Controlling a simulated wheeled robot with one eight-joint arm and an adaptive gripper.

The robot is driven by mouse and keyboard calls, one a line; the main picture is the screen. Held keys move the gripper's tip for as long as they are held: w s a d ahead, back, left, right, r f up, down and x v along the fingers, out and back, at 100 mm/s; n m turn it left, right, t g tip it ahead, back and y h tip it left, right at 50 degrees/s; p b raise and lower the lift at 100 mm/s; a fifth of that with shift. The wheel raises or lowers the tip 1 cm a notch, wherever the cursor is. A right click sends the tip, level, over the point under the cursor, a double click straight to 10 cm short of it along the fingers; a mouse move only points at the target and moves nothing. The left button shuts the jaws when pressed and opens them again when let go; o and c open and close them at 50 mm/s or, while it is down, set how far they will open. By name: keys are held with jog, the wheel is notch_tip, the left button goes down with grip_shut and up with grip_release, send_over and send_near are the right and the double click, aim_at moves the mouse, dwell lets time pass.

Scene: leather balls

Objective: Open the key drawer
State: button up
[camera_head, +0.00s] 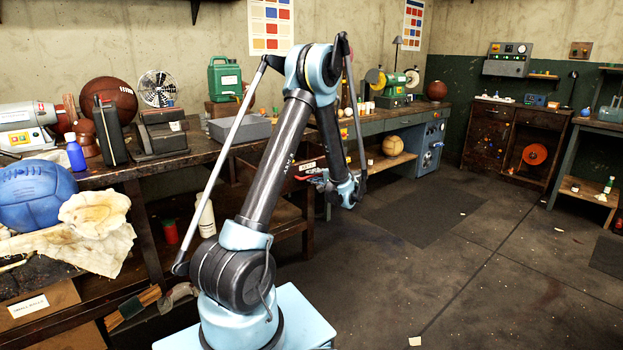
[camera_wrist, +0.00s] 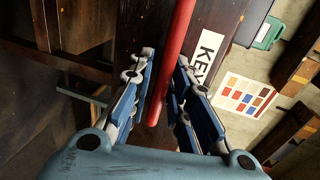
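The key drawer's front (camera_wrist: 150,28) is dark brown wood in the wrist view. It has a white label (camera_wrist: 207,56) on which "KEY" can be read. A long red bar handle (camera_wrist: 176,45) runs across the drawer front. My gripper (camera_wrist: 165,62) is open, with one finger on each side of the red handle and small gaps showing. In the head view, my gripper (camera_head: 316,176) is at the workbench front, beside the label (camera_head: 308,165) and a red piece of the handle (camera_head: 301,178). The arm hides much of the drawer there, and it looks shut.
A blue ball (camera_head: 35,195) lies at the left. A tan ball (camera_head: 392,146) sits on a lower shelf. The floor (camera_head: 480,250) to the right is mostly clear.

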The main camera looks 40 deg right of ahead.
jog(key=shift+a, duration=0.15)
jog(key=v, duration=1.1)
jog(key=shift+s, duration=0.4)
jog(key=shift+r, duration=0.1)
